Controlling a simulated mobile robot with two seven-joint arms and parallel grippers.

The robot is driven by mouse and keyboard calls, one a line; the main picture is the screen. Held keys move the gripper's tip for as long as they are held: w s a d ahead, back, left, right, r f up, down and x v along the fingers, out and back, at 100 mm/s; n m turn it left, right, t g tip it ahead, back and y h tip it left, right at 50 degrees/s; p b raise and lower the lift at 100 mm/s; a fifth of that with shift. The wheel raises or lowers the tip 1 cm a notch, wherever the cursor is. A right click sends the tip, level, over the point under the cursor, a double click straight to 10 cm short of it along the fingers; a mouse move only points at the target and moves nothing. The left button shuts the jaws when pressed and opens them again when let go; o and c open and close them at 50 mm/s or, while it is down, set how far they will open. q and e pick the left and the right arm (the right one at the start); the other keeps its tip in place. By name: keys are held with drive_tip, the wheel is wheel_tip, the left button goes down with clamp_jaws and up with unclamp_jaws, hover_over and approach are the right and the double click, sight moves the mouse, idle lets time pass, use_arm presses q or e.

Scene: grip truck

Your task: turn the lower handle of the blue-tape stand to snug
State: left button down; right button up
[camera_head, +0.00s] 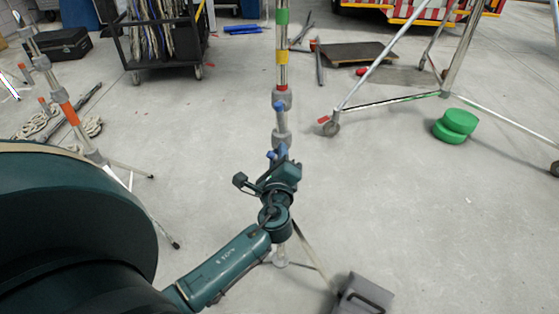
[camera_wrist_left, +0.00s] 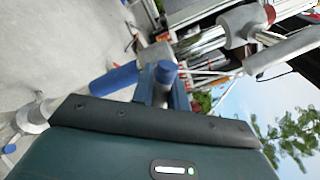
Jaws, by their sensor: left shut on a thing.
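A silver stand pole (camera_head: 281,75) rises in the middle of the head view, with green, yellow and red bands and grey collars. More blue (camera_head: 283,148) shows at the lower collar, just beyond my left gripper (camera_head: 279,162). My right gripper is out of view.
A grey case (camera_head: 362,297) lies on the floor at the stand's foot. A stand with an orange band (camera_head: 69,113) is at the left, near a cable cart (camera_head: 160,40). A wheeled frame (camera_head: 390,100) and green discs (camera_head: 455,125) are at the right.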

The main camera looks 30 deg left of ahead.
use_arm(q)
drive_tip(key=n+b, duration=0.2)
drive_tip(key=n, duration=0.1)
drive_tip(key=n+b, duration=0.1)
drive_tip(key=shift+f+n, duration=0.3)
drive_tip(key=shift+n+b, duration=0.4)
drive_tip(key=shift+n, duration=0.2)
drive_tip(key=shift+n+b, duration=0.35)
drive_tip(key=shift+n, duration=0.35)
drive_tip(key=shift+r, duration=0.1)
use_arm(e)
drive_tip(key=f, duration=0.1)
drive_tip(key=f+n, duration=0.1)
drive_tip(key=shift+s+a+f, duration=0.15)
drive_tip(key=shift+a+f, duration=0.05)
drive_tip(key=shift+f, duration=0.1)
use_arm(q)
drive_tip(key=shift+n, duration=0.3)
drive_tip(key=c, duration=1.4)
unclamp_jaws()
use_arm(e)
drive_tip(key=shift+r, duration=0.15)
